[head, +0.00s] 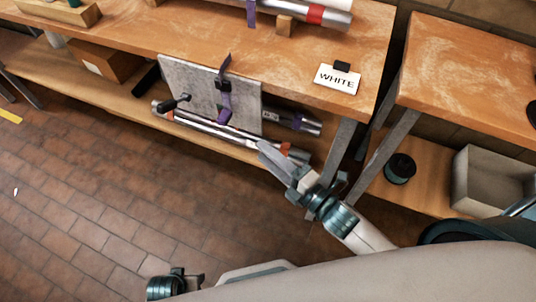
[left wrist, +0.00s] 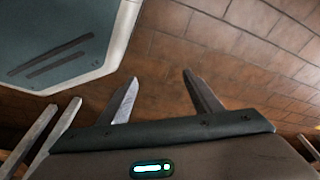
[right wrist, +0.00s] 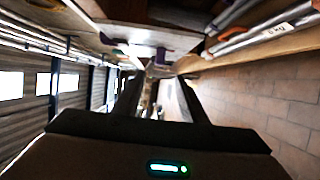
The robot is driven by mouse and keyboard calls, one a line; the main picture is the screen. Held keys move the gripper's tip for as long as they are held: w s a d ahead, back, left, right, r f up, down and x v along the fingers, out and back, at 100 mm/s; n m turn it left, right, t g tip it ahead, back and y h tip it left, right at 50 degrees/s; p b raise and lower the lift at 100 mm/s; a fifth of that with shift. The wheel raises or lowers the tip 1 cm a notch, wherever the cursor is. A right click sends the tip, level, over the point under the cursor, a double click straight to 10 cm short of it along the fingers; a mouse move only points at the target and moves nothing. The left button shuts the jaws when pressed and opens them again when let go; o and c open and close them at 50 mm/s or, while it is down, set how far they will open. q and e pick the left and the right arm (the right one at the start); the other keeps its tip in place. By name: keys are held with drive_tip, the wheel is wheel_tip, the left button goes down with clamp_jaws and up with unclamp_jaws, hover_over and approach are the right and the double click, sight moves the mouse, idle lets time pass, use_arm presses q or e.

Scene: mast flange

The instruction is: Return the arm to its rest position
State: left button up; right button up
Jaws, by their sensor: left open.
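My right arm (head: 362,232) reaches in from the lower right of the head view. Its gripper (head: 278,165) is in front of the workbench's lower shelf, close in the picture to the metal tubes there; I cannot tell whether it touches them. In the right wrist view its fingers (right wrist: 160,78) stand apart with nothing seen between them. My left gripper (left wrist: 160,78) is open and empty in the left wrist view, over brown floor tiles.
A wooden workbench (head: 150,32) carries a tube and a WHITE sign (head: 338,79). A grey panel (head: 190,83) with a purple strap hangs at its front edge. Tubes (head: 225,133) lie below. A second bench (head: 465,70) and a grey bin (head: 490,178) stand right.

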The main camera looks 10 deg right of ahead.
use_arm(q)
drive_tip(key=shift+s+f, duration=0.15)
use_arm(e)
drive_tip(key=shift+f, duration=0.1)
drive_tip(key=s+d+f+m+g+h+p, duration=0.1)
drive_tip(key=d+f+m+h, duration=0.2)
drive_tip(key=f, duration=0.4)
drive_tip(key=s+d+f+m+g+h+p, duration=0.1)
drive_tip(key=d+f+m+g+p, duration=0.1)
drive_tip(key=f+m, duration=0.45)
drive_tip(key=d+f+m+g+h+p, duration=0.1)
drive_tip(key=d+f+m+h, duration=0.15)
drive_tip(key=f, duration=0.65)
use_arm(q)
drive_tip(key=d+f+t, duration=0.1)
drive_tip(key=w+f+p, duration=0.1)
drive_tip(key=d+f+t+p, duration=0.1)
drive_tip(key=shift+w+d+f+t+h, duration=0.2)
drive_tip(key=shift+w+d+t+h, duration=0.1)
drive_tip(key=shift+d+h, duration=0.1)
use_arm(e)
drive_tip(key=s+d+f+m+g+h, duration=0.1)
drive_tip(key=s+f+m+g, duration=0.4)
drive_tip(key=s+f+m, duration=0.5)
drive_tip(key=s+f+h, duration=0.1)
drive_tip(key=s+f, duration=0.5)
drive_tip(key=shift+d+g, duration=0.35)
drive_tip(key=shift+g, duration=0.05)
drive_tip(key=shift+w, duration=0.15)
